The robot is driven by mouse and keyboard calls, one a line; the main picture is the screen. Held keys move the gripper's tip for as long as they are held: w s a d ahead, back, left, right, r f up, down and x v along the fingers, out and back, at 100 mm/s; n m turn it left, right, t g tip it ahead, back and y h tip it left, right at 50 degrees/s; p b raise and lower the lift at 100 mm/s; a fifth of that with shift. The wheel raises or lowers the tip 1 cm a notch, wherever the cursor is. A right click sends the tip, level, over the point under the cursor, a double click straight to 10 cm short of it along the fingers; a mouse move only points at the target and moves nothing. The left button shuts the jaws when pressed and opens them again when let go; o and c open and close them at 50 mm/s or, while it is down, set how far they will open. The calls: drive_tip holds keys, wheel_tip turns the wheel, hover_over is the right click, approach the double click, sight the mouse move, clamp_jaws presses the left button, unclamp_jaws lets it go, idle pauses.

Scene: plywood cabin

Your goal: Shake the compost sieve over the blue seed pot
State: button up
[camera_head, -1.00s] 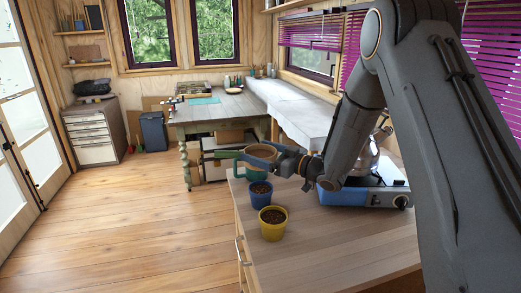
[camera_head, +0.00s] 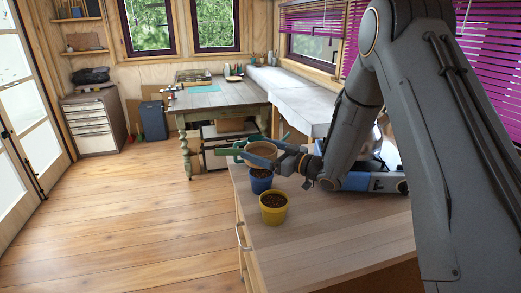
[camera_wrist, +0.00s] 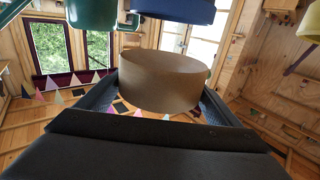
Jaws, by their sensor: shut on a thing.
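The compost sieve (camera_head: 262,150) is a tan round tub. My gripper (camera_head: 258,153) is shut on it, with a finger along each side; the wrist view shows the sieve (camera_wrist: 165,82) between both fingers. The blue seed pot (camera_head: 261,184), full of dark soil, stands on the counter directly below the sieve in the head view, its rim partly covered. The blue pot (camera_wrist: 178,10) also shows at the top edge of the wrist view, apart from the sieve. The inside of the sieve is barely visible.
A yellow pot (camera_head: 273,208) with soil stands in front of the blue one. A green pot (camera_wrist: 90,14) is beside the blue pot in the wrist view. The counter's front (camera_head: 330,240) is clear.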

drive_tip(key=shift+a, duration=1)
drive_tip(key=shift+d, duration=2.05)
drive_tip(key=shift+a+b, duration=0.4)
drive_tip(key=shift+a, duration=1.65)
drive_tip(key=shift+d, duration=2.05)
drive_tip(key=shift+a+b, duration=0.35)
drive_tip(key=shift+a, duration=1.7)
drive_tip(key=shift+d, duration=2.05)
drive_tip(key=shift+a, duration=2.05)
